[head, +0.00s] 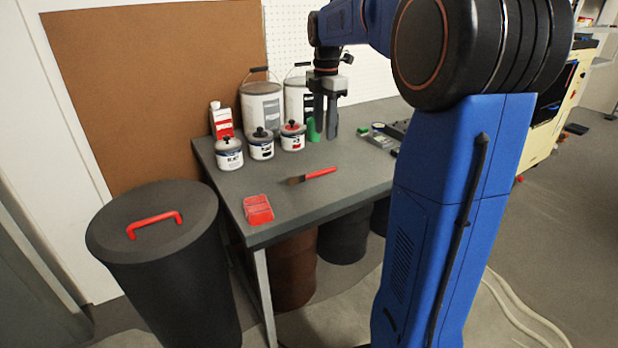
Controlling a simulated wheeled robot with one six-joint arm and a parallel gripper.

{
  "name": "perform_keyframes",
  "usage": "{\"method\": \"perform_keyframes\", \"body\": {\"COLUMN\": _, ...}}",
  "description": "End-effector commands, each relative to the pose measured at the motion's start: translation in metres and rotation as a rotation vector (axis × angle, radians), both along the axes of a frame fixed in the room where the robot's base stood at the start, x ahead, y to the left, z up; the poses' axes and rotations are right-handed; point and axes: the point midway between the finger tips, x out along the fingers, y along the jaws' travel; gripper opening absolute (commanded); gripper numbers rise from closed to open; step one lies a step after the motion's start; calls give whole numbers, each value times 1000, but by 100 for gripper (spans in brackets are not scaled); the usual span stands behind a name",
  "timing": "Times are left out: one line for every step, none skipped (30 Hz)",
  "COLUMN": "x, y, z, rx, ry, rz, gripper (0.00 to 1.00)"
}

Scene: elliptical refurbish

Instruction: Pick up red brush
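The red brush (319,173) lies flat on the grey table (348,190). Its red handle points right and its brown bristles point left. My gripper (324,131) hangs downward above the table, behind and above the brush and apart from it. Its two fingers are spread with a gap between them. A green object shows beside and behind the left finger, and I cannot tell whether it stands on the table.
A red box (258,209) lies near the table's front left corner. Small cans (229,154), a red-and-white bottle (221,120) and large buckets (262,105) stand at the back left. Small tools (380,137) lie right. A dark bin (165,265) stands left of the table.

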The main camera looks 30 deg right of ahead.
Motion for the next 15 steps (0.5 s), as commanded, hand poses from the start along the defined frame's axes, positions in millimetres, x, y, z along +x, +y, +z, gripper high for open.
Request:
{"method": "perform_keyframes", "body": {"x": -1, "y": 0, "z": -10, "rx": 1, "ry": 3, "rz": 0, "gripper": 36}}
{"method": "perform_keyframes", "body": {"x": -1, "y": 0, "z": -15, "rx": 1, "ry": 3, "rz": 0, "gripper": 36}}
{"method": "perform_keyframes", "body": {"x": 0, "y": 0, "z": -23, "rx": 1, "ry": 2, "rz": 0, "gripper": 36}}
{"method": "perform_keyframes", "body": {"x": -1, "y": 0, "z": -28, "rx": 1, "ry": 3, "rz": -1, "gripper": 36}}
{"method": "perform_keyframes", "body": {"x": -1, "y": 0, "z": -33, "rx": 1, "ry": 2, "rz": -1, "gripper": 36}}
{"method": "perform_keyframes", "body": {"x": -1, "y": 0, "z": -40, "rx": 1, "ry": 3, "rz": -1, "gripper": 36}}
{"method": "perform_keyframes", "body": {"x": -1, "y": 0, "z": -46, "rx": 1, "ry": 3, "rz": -1, "gripper": 36}}
{"method": "perform_keyframes", "body": {"x": 0, "y": 0, "z": -50, "rx": 1, "ry": 2, "rz": -1, "gripper": 36}}
{"method": "perform_keyframes", "body": {"x": -1, "y": 0, "z": -57, "rx": 1, "ry": 3, "rz": -1, "gripper": 36}}
{"method": "perform_keyframes", "body": {"x": -1, "y": 0, "z": -61, "rx": 1, "ry": 3, "rz": -1, "gripper": 36}}
{"method": "perform_keyframes", "body": {"x": 0, "y": 0, "z": -65, "rx": 1, "ry": 2, "rz": -1, "gripper": 36}}
{"method": "perform_keyframes", "body": {"x": 0, "y": 0, "z": -69, "rx": 0, "ry": 1, "rz": -1, "gripper": 36}}
{"method": "perform_keyframes", "body": {"x": 0, "y": 0, "z": -72, "rx": 1, "ry": 2, "rz": -1, "gripper": 36}}
{"method": "perform_keyframes", "body": {"x": 0, "y": 0, "z": -74, "rx": 1, "ry": 2, "rz": -1, "gripper": 36}}
{"method": "perform_keyframes", "body": {"x": 0, "y": 0, "z": -77, "rx": 0, "ry": 1, "rz": -1, "gripper": 36}}
